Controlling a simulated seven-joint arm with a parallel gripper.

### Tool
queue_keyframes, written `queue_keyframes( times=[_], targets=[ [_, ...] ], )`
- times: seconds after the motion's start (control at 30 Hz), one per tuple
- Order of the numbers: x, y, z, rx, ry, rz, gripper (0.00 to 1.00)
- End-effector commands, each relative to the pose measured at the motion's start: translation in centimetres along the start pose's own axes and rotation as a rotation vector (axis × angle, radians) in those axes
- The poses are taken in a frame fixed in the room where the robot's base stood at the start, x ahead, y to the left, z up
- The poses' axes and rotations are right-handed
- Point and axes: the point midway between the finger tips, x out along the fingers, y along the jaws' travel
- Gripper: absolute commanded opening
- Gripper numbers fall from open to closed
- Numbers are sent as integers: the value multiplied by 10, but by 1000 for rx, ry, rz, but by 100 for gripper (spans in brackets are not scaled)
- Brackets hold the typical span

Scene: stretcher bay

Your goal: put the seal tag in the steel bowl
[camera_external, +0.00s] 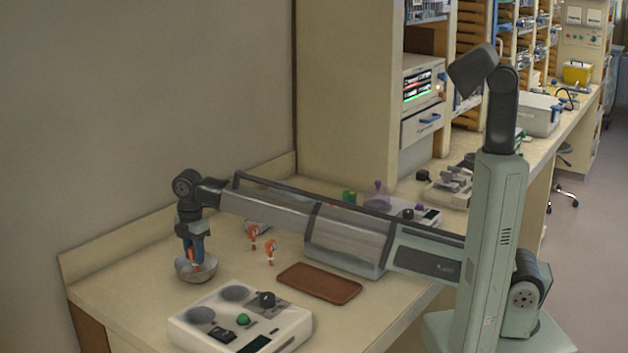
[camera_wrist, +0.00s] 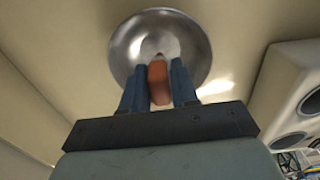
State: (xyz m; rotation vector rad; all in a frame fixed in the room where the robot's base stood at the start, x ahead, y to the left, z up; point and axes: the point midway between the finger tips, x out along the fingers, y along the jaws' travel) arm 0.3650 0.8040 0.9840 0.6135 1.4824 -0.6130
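The steel bowl (camera_external: 196,273) is a round, shiny bowl at the left of the bench. It also shows in the wrist view (camera_wrist: 192,36), beyond my fingertips. My gripper (camera_external: 197,258) points down over the bowl, its blue fingers at about rim height.
Two small orange-and-white pieces (camera_external: 270,252) stand right of the bowl. A brown tray (camera_external: 319,283) lies further right. A white device with knobs (camera_external: 205,340) stands in front. Bare bench top surrounds the bowl, with a wall behind.

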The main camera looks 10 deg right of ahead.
Motion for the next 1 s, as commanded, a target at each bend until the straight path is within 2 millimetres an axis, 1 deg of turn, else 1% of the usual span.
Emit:
queue_keyframes(
  times=[0.03, 0.23, 0.83, 1.0],
  targets=[
    [0, 0, 0, 0, 0, 0, 34],
    [0, 0, 0, 0, 0, 0, 53],
    [-1, 0, 0, 0, 0, 0, 53],
    [-10, 0, 0, 0, 0, 0, 53]
  ],
)
